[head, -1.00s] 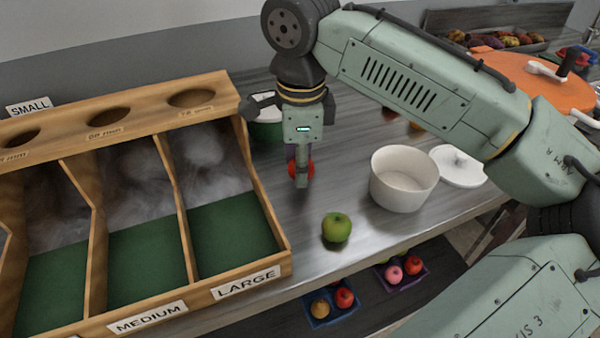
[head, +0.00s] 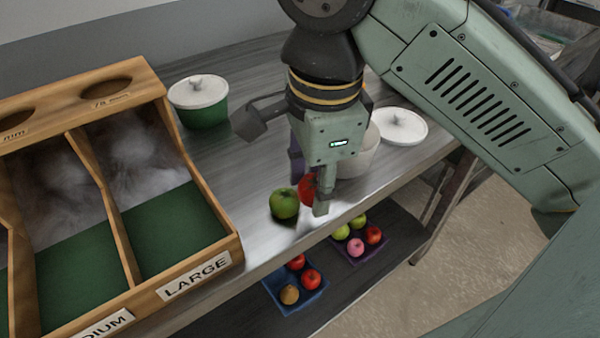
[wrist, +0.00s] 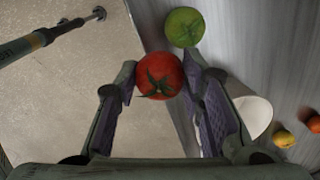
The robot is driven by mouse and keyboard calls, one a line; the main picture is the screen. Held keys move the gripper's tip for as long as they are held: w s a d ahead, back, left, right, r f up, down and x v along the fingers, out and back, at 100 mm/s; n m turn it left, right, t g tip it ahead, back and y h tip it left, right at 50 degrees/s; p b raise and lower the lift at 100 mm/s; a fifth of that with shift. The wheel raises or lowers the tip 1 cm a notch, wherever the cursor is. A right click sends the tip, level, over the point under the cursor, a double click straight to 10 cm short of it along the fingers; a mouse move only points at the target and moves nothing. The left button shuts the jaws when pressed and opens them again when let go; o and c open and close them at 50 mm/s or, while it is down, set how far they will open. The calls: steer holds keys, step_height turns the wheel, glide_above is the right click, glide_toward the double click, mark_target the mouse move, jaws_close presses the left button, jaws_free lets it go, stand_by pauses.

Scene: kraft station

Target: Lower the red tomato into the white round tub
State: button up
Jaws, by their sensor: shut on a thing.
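My gripper (head: 309,190) is shut on the red tomato (head: 307,186), which also shows between the fingertips in the wrist view (wrist: 158,78), its green calyx facing the camera. It hangs above the front part of the grey table. The white round tub (head: 362,155) stands on the table just behind and to the right of my gripper, which partly covers it in the head view. The tub shows at the right in the wrist view (wrist: 254,114), apart from the tomato. I cannot see into the tub now.
A green tomato (head: 284,204) sits close to the left of my gripper. A white lid (head: 399,127) lies behind the tub. A green lidded pot (head: 200,103) stands at the back. The wooden sorting box (head: 222,245) is at left. Fruit trays (head: 300,296) are on the lower shelf.

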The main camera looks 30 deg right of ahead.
steer(key=w+d+r+p, duration=0.4)
steer(key=d+r+p, duration=0.3)
steer(key=r+p, duration=0.15)
steer(key=w+d+f, duration=0.3)
steer(key=w+d, duration=0.1)
steer(key=d, duration=0.3)
steer(key=shift+d, duration=0.2)
steer(key=shift+f, duration=0.1)
steer(key=shift+f+b, duration=1.3)
steer(key=shift+f, duration=1.3)
steer(key=shift+s, duration=0.1)
steer(key=o, duration=1.1)
steer(key=shift+o, duration=0.2)
